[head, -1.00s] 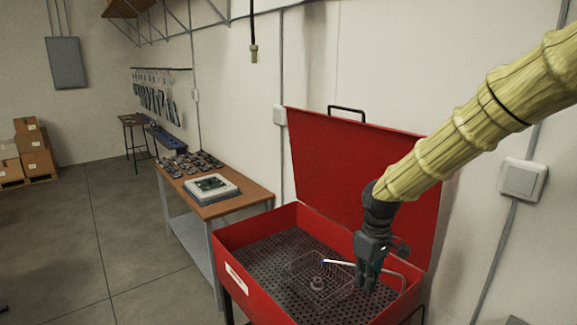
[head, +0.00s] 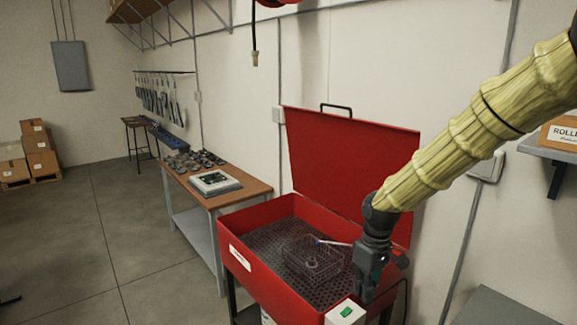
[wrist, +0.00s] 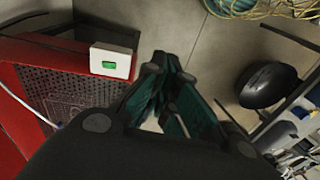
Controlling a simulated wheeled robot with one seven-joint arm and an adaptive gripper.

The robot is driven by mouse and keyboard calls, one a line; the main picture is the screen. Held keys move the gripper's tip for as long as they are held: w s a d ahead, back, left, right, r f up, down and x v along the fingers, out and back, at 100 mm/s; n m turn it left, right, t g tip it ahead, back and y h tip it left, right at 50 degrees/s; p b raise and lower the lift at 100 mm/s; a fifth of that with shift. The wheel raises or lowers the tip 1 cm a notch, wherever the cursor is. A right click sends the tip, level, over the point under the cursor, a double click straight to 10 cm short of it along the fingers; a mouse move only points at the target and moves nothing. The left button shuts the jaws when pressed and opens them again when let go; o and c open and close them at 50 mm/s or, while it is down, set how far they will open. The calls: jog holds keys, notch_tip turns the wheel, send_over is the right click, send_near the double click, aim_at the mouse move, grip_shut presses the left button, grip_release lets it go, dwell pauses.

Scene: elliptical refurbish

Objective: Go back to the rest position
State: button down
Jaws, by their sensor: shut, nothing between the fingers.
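My gripper (head: 366,290) hangs at the end of my yellow-sleeved arm, pointing down, over the right front part of the red wash basin (head: 240,262). In the wrist view my gripper (wrist: 172,122) has its dark green fingers shut with nothing held. The basin's red lid (head: 345,155) stands open against the wall. A wire basket (head: 312,258) sits on the perforated floor inside the basin. A thin hose with a blue and white tip (head: 332,242) reaches over the basket.
A white box with a green button (head: 345,313) is on the basin's front right; it also shows in the wrist view (wrist: 110,62). A wooden table (head: 245,188) with parts stands left of the basin. A shelf (head: 550,152) is at the right.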

jog(key=s+a+f+m, duration=0.1)
jog(key=s+f, duration=0.3)
jog(key=f, duration=0.4)
jog(key=s+a+f+m+y, duration=0.1)
jog(key=s+f, duration=0.2)
jog(key=f, duration=0.5)
jog(key=s+a+f+m, duration=0.1)
jog(key=s+f, duration=0.3)
jog(key=f, duration=0.4)
jog(key=s+d+f+m+h, duration=0.1)
jog(key=s+d+f+m, duration=0.1)
jog(key=s+f, duration=0.45)
jog(key=s+d+f+m, duration=0.1)
jog(key=s+d+f, duration=0.15)
jog(key=s, duration=0.75)
jog(key=s+d+f+m+h, duration=0.1)
jog(key=s+d+f+m, duration=0.1)
jog(key=s+f, duration=0.45)
notch_tip(320, 180, down, 8)
jog(key=s+b, duration=0.1)
jog(key=b, duration=0.9)
jog(key=shift+s, duration=0.4)
